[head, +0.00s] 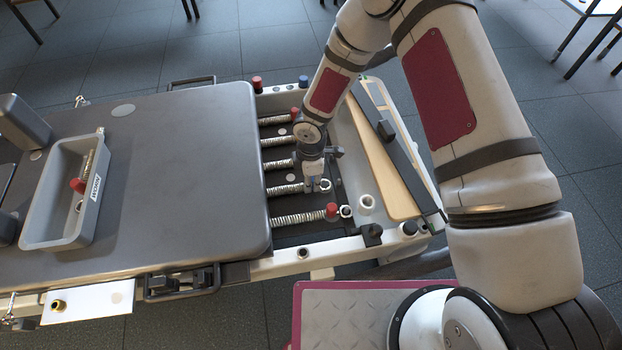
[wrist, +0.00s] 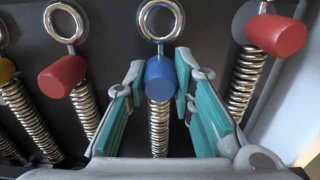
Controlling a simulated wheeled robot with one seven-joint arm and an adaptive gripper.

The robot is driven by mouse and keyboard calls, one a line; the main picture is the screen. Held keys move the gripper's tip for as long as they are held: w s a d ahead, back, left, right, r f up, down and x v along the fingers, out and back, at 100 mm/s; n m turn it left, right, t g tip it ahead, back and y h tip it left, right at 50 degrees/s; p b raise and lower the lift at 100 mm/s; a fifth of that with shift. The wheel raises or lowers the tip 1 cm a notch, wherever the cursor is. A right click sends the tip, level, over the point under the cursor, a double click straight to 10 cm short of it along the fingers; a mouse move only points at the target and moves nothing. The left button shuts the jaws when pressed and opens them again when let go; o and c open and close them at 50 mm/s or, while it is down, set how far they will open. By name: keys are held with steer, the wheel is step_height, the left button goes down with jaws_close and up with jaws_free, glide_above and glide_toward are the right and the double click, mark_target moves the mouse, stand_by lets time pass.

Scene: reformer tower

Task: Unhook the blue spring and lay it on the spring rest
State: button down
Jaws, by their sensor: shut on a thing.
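The blue spring (wrist: 159,130) is in the middle of the wrist view, a metal coil with a blue knob and a metal ring above the knob. My gripper (wrist: 158,82) has its teal-padded fingers on either side of the blue knob and is shut on it. Whether the ring is on a hook I cannot tell. In the head view my gripper (head: 314,184) is over the spring row at the carriage's right end and hides the blue knob. A grey tray (head: 60,243), likely the spring rest, sits on the carriage at left; its label is unreadable.
The tray holds a red-knobbed spring (head: 79,185). The dark carriage top (head: 180,180) is bare between tray and spring row.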

steer(key=shift+f, duration=0.2)
steer(key=c, duration=1)
jaws_free()
steer(key=shift+o, duration=0.2)
steer(key=shift+r, duration=0.15)
steer(key=shift+r+p, duration=2.1)
steer(key=shift+r, duration=0.8)
